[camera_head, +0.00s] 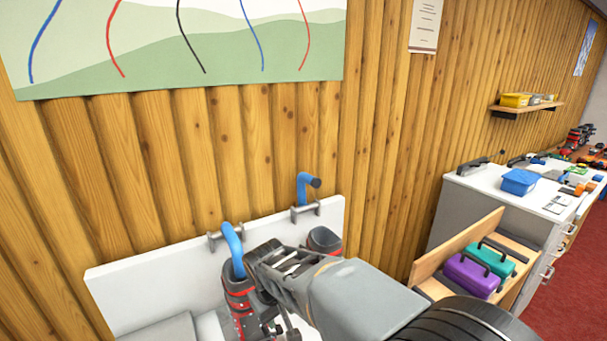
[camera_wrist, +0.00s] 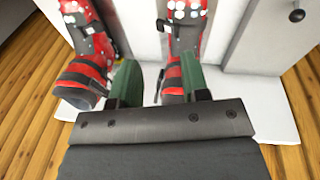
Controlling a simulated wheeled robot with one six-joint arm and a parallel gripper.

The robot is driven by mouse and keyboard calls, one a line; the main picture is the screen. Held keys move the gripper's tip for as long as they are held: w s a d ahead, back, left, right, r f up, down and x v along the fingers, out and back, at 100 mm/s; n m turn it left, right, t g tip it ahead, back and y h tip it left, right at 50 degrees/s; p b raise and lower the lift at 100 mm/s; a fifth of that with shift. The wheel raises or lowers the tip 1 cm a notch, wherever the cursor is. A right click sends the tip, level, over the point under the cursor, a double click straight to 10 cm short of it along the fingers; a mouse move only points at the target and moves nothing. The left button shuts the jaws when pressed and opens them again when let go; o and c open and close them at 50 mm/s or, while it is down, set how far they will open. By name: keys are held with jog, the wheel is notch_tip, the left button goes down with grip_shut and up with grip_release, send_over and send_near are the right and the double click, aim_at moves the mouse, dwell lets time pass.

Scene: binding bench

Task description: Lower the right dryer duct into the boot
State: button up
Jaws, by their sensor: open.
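In the head view, the right dryer duct (camera_head: 304,190) is a blue hooked tube with a dark end. It is turned up at its wall bracket, apart from and above the right boot (camera_head: 325,239). Only the top of that grey and red boot shows there, behind my arm. The left blue duct (camera_head: 234,250) bends down to the top of the left boot (camera_head: 240,300). In the wrist view, my gripper (camera_wrist: 160,85) is open, its green fingers apart with nothing seen held. Neither duct shows there.
A white back panel (camera_head: 150,285) carries the duct brackets against the wooden wall. Red floor (camera_head: 570,290) lies clear at far right.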

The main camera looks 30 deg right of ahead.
jog(key=o, duration=0.3)
jog(key=w+d+r+h, duration=0.1)
jog(key=w+d, duration=0.1)
jog(key=w, duration=0.3)
jog(key=w+d+r+n+h+p, duration=0.1)
jog(key=w+d+h, duration=0.1)
jog(key=w+d, duration=0.1)
jog(key=w+d+r+n+h+p, duration=0.1)
jog(key=w+d+h, duration=0.1)
jog(key=w, duration=0.4)
jog(key=shift+w+d, duration=0.35)
jog(key=n+t+h+p, duration=0.15)
jog(key=t+h, duration=0.25)
jog(key=h, duration=0.4)
send_near(303, 179)
jog(key=p+x, duration=0.2)
jog(key=x, duration=0.2)
jog(key=p+x, duration=0.2)
jog(key=x, duration=0.2)
jog(key=shift+d+r, duration=0.15)
jog(key=shift+d, duration=0.15)
jog(key=shift+w+d+f, duration=0.25)
jog(key=shift+w+d, duration=0.05)
jog(key=shift+d, duration=0.3)
jog(key=shift+c, duration=0.2)
grip_shut()
